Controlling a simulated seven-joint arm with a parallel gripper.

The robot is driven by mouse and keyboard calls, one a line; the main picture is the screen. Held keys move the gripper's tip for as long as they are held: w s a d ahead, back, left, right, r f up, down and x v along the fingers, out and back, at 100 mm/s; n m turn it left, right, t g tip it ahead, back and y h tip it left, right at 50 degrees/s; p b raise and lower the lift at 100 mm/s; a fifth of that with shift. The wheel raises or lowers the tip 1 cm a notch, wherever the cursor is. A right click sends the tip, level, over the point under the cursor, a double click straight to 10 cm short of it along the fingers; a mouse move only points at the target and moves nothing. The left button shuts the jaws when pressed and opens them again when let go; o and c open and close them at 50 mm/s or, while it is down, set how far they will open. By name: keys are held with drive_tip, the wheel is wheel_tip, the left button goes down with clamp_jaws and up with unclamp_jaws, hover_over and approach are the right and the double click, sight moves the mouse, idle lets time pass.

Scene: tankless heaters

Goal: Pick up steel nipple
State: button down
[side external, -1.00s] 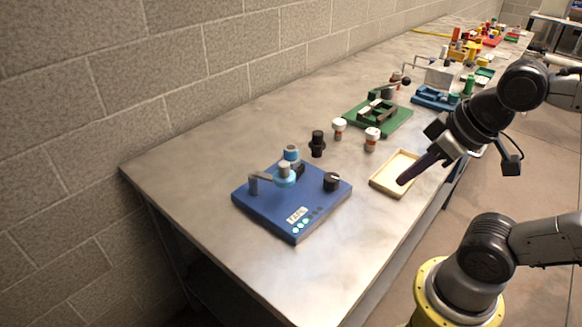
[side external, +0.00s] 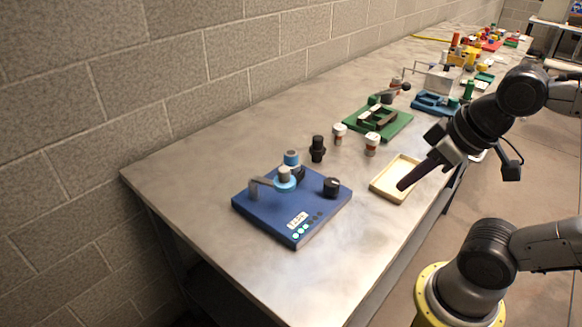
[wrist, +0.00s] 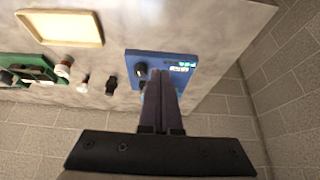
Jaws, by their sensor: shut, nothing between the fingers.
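A blue board (side external: 262,212) with a light-blue ring, a bent grey arm and a black knob (side external: 331,187) lies on the near part of the table. A short grey cylinder (side external: 284,174) stands in the light-blue ring; it looks like the steel nipple, but I cannot tell for certain. My gripper (side external: 403,187) is shut and empty, its fingers over the shallow tray, to the right of the blue board. In the wrist view my gripper (wrist: 160,76) covers part of the blue board (wrist: 134,59), and the grey cylinder is hidden.
The cream tray (side external: 381,189) is empty near the table's front edge. A black fitting (side external: 317,147) and two white-capped pieces (side external: 339,129) (side external: 371,142) stand between the blue board and a green board (side external: 399,128). The table's near end is clear.

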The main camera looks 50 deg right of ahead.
idle(0.4)
drive_tip(key=shift+c, duration=0.9)
unclamp_jaws()
